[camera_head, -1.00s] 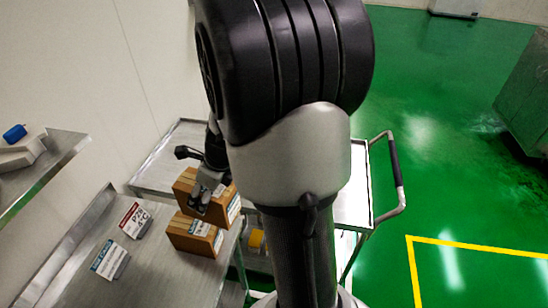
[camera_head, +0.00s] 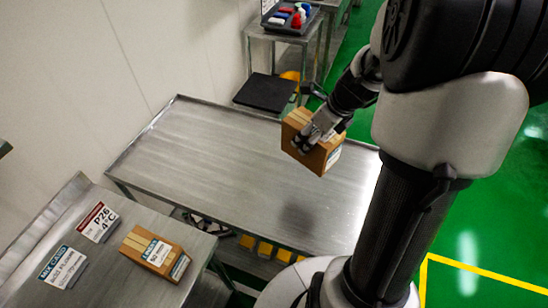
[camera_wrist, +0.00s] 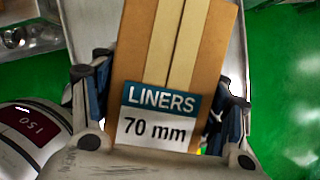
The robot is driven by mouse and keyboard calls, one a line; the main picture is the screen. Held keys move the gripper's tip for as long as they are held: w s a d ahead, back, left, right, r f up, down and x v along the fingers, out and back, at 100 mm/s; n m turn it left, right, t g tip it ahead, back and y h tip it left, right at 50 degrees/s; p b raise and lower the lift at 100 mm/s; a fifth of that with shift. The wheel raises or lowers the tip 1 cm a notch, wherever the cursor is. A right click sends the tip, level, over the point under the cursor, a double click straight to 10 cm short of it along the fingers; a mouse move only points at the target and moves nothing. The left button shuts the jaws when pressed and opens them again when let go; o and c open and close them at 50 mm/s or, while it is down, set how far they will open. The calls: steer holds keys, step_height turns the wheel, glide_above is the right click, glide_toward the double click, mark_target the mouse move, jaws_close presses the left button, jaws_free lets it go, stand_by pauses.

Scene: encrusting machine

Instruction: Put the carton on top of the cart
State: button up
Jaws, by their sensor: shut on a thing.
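My gripper (camera_head: 318,132) is shut on a brown carton (camera_head: 301,155) and holds it over the right part of the steel cart top (camera_head: 225,165). In the wrist view the carton (camera_wrist: 205,45) sits between both fingers, and its label reads "LINERS 70 mm". The carton is tilted, and a dark patch like a shadow shows on the cart below it, so it appears to be apart from the surface. The rest of the cart top is bare. The cart's right end is hidden behind my arm.
A second carton (camera_head: 147,250) lies on the steel table at lower left, beside two label cards (camera_head: 98,222). Yellow blocks (camera_head: 265,249) sit on the cart's lower shelf. Behind the cart stand a table with a dark tray (camera_head: 292,18) and a black flat slab (camera_head: 266,92).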

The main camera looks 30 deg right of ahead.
mark_target(321, 165)
step_height(321, 165, down, 20)
steer(key=b, duration=1)
steer(key=shift+r, duration=0.1)
steer(key=shift+b, duration=0.35)
steer(key=o, duration=1.3)
steer(key=p+v, duration=0.6)
steer(key=v, duration=0.6)
steer(key=shift+r, duration=0.1)
